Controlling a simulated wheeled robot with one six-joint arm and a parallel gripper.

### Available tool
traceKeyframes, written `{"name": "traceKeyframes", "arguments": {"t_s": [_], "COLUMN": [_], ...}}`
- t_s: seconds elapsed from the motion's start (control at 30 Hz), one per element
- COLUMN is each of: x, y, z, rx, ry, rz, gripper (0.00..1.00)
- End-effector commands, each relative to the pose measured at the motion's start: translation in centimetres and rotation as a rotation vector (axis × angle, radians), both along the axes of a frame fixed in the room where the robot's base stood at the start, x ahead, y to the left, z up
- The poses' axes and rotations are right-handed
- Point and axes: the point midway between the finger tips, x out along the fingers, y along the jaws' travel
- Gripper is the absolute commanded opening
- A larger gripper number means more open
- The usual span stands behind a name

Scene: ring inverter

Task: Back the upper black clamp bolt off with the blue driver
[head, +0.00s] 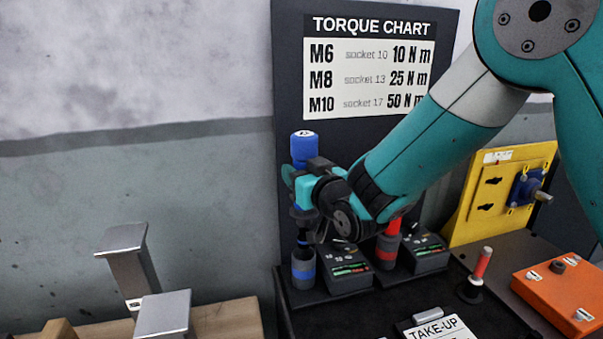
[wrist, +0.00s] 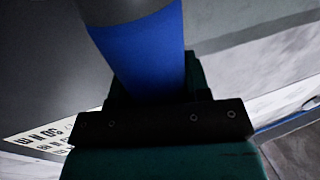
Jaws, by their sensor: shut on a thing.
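The blue driver (head: 304,148) stands upright in front of the torque chart board. My gripper (head: 306,190) is shut on it below its top; its blue body also fills the jaws in the wrist view (wrist: 145,55). The driver's lower end is at the mouth of a grey holder with a blue band (head: 303,271); I cannot tell whether it is still inside. My gripper and wrist hide its middle. I cannot make out the upper black clamp bolt for certain in either view.
A red driver (head: 391,232) stands in a holder just right, beside two dark control boxes (head: 346,270). A yellow plate with a blue part (head: 520,160), an orange box (head: 566,292) and a red-handled tool (head: 482,264) are at right. Grey metal blocks (head: 122,240) stand lower left.

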Motion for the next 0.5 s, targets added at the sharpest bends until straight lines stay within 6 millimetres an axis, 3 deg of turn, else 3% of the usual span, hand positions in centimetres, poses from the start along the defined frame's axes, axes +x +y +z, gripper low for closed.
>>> {"name": "traceKeyframes", "arguments": {"t_s": [0.5], "x": [0.0], "y": [0.0], "z": [-5.9], "rx": [0.003], "ry": [-0.006], "rz": [0.0], "gripper": [0.04]}}
